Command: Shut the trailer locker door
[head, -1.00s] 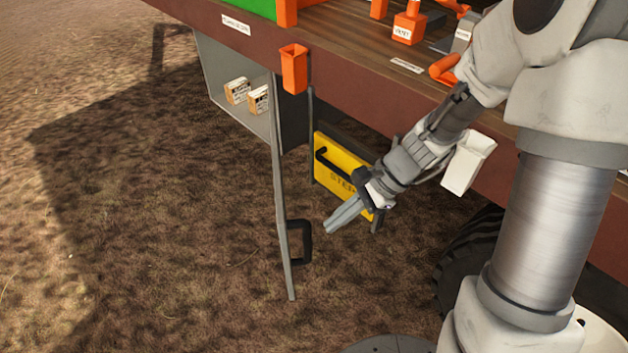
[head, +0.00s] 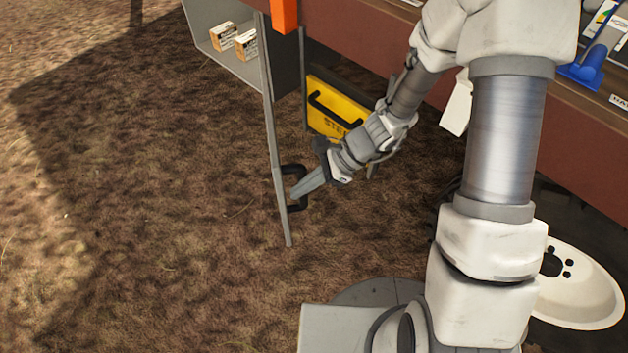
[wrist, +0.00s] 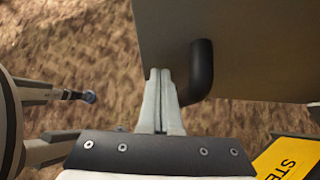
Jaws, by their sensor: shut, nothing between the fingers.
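The locker door (head: 274,150) stands open below the trailer deck, seen nearly edge-on in the head view as a thin grey panel. Its black handle (head: 303,190) sticks out on the right side of the door. The open locker (head: 205,22) is at the upper left. My gripper (head: 295,192) is shut and empty, its fingertips at the handle. In the wrist view the door (wrist: 250,50) fills the upper right, and the black handle (wrist: 201,72) is just right of my shut fingers (wrist: 160,78). I cannot tell whether they touch.
Two small labelled boxes (head: 233,41) sit inside the locker. A yellow step (head: 338,108) hangs under the deck behind my arm. An orange holder (head: 285,14) is on the trailer edge above the door. A wheel with a pale hub (head: 582,285) stands at right. Open ground lies left of the door.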

